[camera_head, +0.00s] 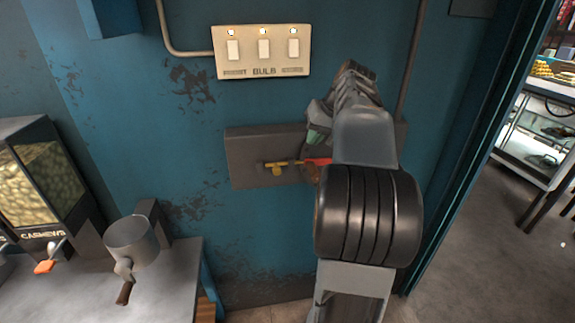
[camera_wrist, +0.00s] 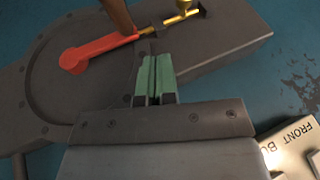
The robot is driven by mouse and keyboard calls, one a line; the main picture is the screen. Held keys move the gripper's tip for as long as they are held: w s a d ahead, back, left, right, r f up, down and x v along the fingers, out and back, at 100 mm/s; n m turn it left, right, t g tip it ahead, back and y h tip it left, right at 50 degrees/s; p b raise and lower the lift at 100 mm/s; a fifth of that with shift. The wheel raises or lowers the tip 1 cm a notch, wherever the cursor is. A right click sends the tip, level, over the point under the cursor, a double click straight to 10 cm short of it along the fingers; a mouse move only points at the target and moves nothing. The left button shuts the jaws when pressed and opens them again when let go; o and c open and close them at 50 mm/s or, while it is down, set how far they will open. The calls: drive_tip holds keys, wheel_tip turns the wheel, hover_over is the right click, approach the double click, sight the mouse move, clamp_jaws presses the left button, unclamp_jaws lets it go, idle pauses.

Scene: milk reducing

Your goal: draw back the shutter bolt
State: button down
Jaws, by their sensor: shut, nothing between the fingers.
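A brass bolt (camera_head: 277,166) with a small knob sits on a dark metal plate (camera_head: 241,150) on the blue wall. It also shows at the top of the wrist view (camera_wrist: 183,12). A red lever (camera_head: 318,161) lies at the bolt's right end, partly hidden by my arm. In the wrist view the red lever (camera_wrist: 97,52) runs from a round pivot up toward the bolt, with a brown handle (camera_wrist: 118,14) rising from it. My gripper (camera_wrist: 155,62) has green fingers pressed together and empty. In the head view its green tip (camera_head: 315,137) is just above the lever.
A switch panel (camera_head: 262,52) with three switches is on the wall above. A counter (camera_head: 160,285) with a metal pot (camera_head: 130,238) and a cashew dispenser (camera_head: 38,180) stands at left. A doorway opens at right.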

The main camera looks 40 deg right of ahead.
drive_tip(key=shift+d+r, duration=0.1)
drive_tip(key=shift+d, duration=0.15)
approach(286, 164)
wheel_tip(286, 164, down, 5)
drive_tip(key=shift+w+a+f, duration=0.1)
drive_tip(key=shift+w+a, duration=0.05)
drive_tip(key=shift+a, duration=0.45)
drive_tip(key=shift+w+a+f, duration=0.15)
drive_tip(key=shift+a, duration=0.45)
drive_tip(key=shift+w+a+f, duration=0.3)
drive_tip(key=shift+a+f, duration=0.1)
drive_tip(key=shift+a, duration=0.2)
